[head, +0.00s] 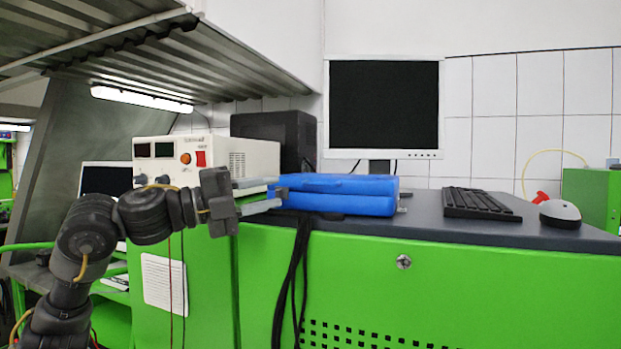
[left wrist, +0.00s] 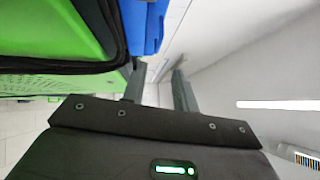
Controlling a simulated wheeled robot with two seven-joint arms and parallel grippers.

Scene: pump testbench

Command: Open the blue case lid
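The blue case (head: 345,205) lies flat and shut on the dark bench top in the head view, its lid (head: 340,184) resting on the lower half. My left gripper (head: 272,194) is at the left end of the case, its two fingers apart and pointing right at that end. Whether a fingertip touches the case I cannot tell. In the left wrist view the fingers (left wrist: 158,70) are spread with nothing between them, and part of the blue case (left wrist: 143,25) shows just beyond them. My right gripper is not in view.
A beige power supply (head: 240,160) stands behind my left gripper. A monitor (head: 384,105) stands behind the case. A keyboard (head: 480,203) and a mouse (head: 560,212) lie to the right. Dark cables (head: 295,270) hang over the green bench front (head: 450,280). A metal shelf (head: 150,50) overhangs at upper left.

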